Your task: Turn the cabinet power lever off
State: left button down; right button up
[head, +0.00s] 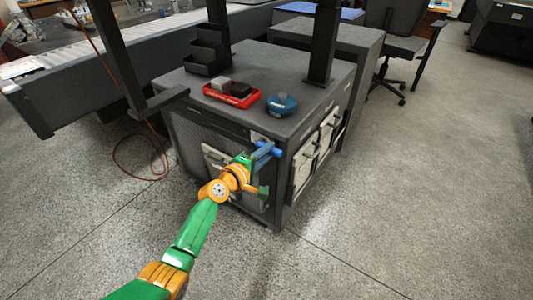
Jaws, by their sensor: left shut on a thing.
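The dark grey cabinet (193,118) stands in the middle of the head view. A blue power lever (268,149) sticks out near the upper right corner of its front face. My left gripper (258,156), on a green and orange arm, is at the lever and shut on it. The fingers and wrist cover part of the lever and its mount, so its exact angle is hard to tell. My right gripper is not in view.
On the cabinet top are a red tray (232,97), a blue round object (282,105) and a black stepped holder (207,50). Dark posts rise from it. A red cable (140,177) lies on the floor at left. Open floor (420,190) is at right.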

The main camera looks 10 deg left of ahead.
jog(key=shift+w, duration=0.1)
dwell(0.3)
pick_arm(q)
jog(key=c, duration=0.6)
grip_release()
jog(key=p+v, duration=0.3)
jog(key=v, duration=0.4)
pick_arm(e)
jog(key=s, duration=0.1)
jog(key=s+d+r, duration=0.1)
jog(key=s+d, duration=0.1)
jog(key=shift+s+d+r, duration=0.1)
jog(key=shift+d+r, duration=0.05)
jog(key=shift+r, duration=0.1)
